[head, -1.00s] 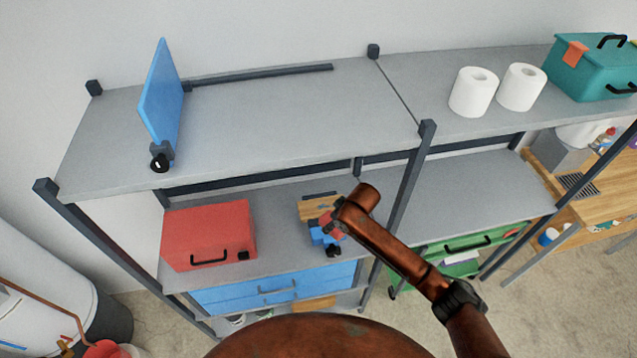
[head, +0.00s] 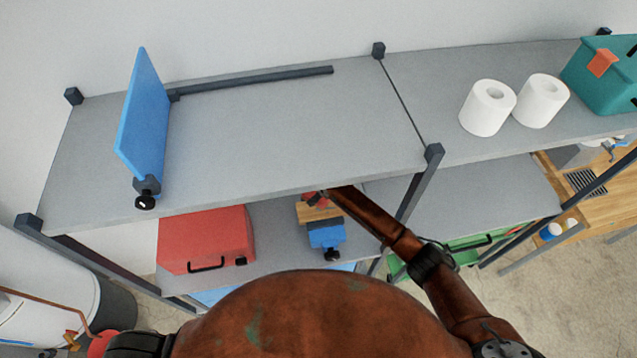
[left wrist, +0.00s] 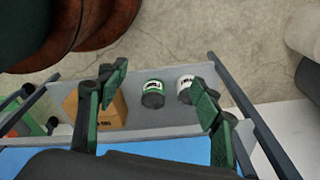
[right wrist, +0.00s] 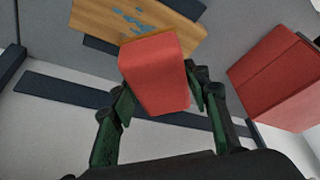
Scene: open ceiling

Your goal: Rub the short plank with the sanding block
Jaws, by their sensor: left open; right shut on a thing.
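The short plank (head: 326,213) is light wood and lies at the blue vise (head: 326,236) on the middle shelf. It also shows in the right wrist view (right wrist: 105,18), with blue marks on its face. The sanding block (right wrist: 155,88) is red, and my right gripper (right wrist: 158,76) is shut on it. The block's far end overlaps the plank's edge in that view; I cannot tell whether they touch. In the head view the upper shelf and my arm partly hide the right gripper. My left gripper (left wrist: 156,78) is open and empty above the lower shelf.
A red toolbox (head: 205,238) stands left of the vise. The upper shelf (head: 270,130) overhangs the work and carries a blue panel (head: 145,120). A dark upright post (head: 418,185) stands close to my right arm. Cans (left wrist: 153,92) and a cardboard box (left wrist: 110,112) sit low down.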

